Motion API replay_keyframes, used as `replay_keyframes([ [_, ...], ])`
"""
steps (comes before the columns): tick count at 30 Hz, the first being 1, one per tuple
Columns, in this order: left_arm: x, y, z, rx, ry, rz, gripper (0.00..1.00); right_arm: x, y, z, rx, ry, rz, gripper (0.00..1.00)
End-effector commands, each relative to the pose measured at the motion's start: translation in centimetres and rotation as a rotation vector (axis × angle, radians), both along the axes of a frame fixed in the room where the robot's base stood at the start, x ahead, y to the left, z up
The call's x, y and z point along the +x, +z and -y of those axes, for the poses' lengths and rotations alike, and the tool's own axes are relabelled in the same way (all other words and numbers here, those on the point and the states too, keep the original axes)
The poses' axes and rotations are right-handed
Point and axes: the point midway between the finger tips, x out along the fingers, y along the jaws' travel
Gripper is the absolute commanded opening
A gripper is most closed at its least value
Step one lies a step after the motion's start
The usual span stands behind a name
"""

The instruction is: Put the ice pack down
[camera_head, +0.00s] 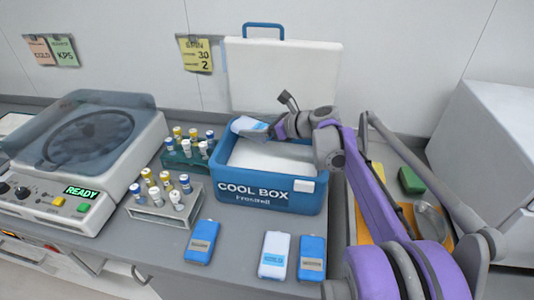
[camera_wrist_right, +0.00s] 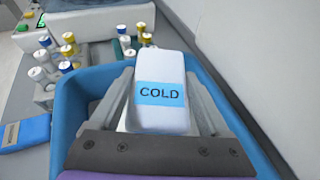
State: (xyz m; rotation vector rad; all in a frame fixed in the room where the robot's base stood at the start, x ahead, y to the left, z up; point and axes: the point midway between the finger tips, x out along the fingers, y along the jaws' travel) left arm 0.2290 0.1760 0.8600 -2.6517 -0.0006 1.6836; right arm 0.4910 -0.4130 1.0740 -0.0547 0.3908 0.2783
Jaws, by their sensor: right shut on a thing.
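My right gripper (camera_head: 268,127) is shut on a white ice pack (camera_head: 248,125) with a blue band. In the right wrist view the pack (camera_wrist_right: 160,112) reads COLD and sits between the two fingers. The gripper holds it tilted at the left back part of the open blue cool box (camera_head: 240,196); I cannot tell if it touches the rim. The box's white lid (camera_head: 285,75) stands open behind. Another white COLD pack (camera_head: 273,275) lies on the counter in front, between two blue packs (camera_head: 202,232) (camera_head: 312,246). My left gripper is out of view.
Left of the box stand a green tube rack (camera_head: 185,163) and a grey tube rack (camera_head: 158,212), both with capped tubes. A centrifuge (camera_head: 75,160) reading READY is at the far left. An orange tray (camera_head: 366,222) lies to the right, partly behind my arm.

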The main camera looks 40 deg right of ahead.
Motion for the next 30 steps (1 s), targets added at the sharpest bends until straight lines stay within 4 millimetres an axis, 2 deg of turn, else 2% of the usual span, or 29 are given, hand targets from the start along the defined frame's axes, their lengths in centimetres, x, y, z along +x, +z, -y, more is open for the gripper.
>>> replay_keyframes([
  [3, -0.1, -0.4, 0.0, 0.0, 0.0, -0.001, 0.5, 0.0, -2.6, 0.0, 0.0, 0.001, 0.0, 0.11],
  [6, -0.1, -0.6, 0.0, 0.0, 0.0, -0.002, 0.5, 0.0, -4.2, 0.0, 0.0, 0.0, 0.0, 0.11],
  [11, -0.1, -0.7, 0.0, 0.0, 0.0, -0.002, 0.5, 0.0, -5.6, 0.0, 0.001, -0.001, 0.0, 0.11],
  [17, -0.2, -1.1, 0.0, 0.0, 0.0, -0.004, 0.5, 0.0, -8.4, 0.0, 0.0, -0.002, 0.0, 0.11],
  [29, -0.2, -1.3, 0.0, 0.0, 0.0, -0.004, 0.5, 0.0, -9.1, 0.0, 0.0, -0.002, 0.0, 0.11],
  [30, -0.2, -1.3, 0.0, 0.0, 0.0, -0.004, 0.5, 0.0, -9.2, 0.0, -0.001, -0.002, -0.001, 0.81],
])
